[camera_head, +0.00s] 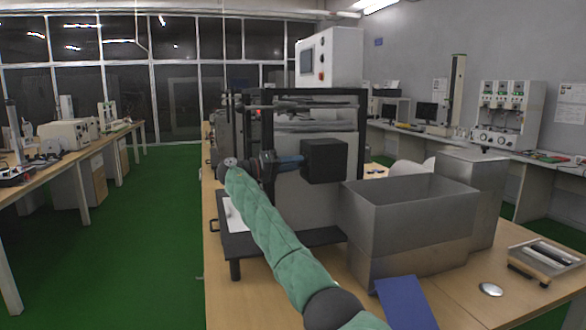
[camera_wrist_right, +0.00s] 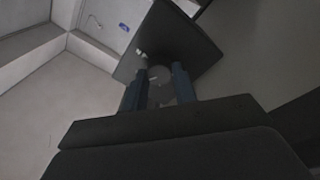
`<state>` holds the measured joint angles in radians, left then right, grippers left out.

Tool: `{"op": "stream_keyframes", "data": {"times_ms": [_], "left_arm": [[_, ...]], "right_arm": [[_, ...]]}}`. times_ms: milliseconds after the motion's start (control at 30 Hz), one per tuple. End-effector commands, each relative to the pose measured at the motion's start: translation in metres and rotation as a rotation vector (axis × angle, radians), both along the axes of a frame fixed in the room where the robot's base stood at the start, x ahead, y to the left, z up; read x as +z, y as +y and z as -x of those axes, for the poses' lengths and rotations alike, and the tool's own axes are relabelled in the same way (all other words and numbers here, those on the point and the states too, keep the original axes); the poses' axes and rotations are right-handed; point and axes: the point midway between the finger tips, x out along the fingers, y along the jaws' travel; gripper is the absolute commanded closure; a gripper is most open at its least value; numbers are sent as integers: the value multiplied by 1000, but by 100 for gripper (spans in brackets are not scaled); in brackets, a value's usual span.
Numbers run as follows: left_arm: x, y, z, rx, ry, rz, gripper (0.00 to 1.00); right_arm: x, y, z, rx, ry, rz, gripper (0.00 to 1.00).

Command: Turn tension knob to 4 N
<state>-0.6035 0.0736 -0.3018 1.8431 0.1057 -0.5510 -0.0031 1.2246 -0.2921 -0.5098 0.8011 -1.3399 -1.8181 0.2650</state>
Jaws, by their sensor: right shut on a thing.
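The tension tester (camera_head: 350,110) is a dark-framed machine with a grey panel, standing on the table. A dark box (camera_head: 325,160) juts from its front. My right arm, in a green sleeve, reaches up to it from below. My right gripper (camera_head: 300,161) meets the left side of this box. In the right wrist view, the blue fingers (camera_wrist_right: 161,85) are shut on a round dark grey knob (camera_wrist_right: 160,78) in front of the square dark box face (camera_wrist_right: 170,42). A small light mark shows beside the knob; the scale value is not readable. My left gripper is not in view.
An open grey metal bin (camera_head: 410,225) stands right of the machine. A blue sheet (camera_head: 405,303), a silver mouse-like object (camera_head: 491,289) and a tray (camera_head: 545,262) lie on the wooden table (camera_head: 455,300). Green floor lies open to the left.

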Motion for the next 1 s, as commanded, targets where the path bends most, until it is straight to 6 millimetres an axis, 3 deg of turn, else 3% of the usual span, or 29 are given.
{"op": "stream_keyframes", "data": {"times_ms": [467,500,600,1000], "left_arm": [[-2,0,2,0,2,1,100],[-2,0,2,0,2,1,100],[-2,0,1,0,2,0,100],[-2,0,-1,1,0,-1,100]], "right_arm": [[-4,0,0,-3,-6,-5,95],[-3,0,0,-3,-6,-5,68],[-3,0,0,-2,-6,-4,50],[-1,4,1,0,-8,-3,50]]}}
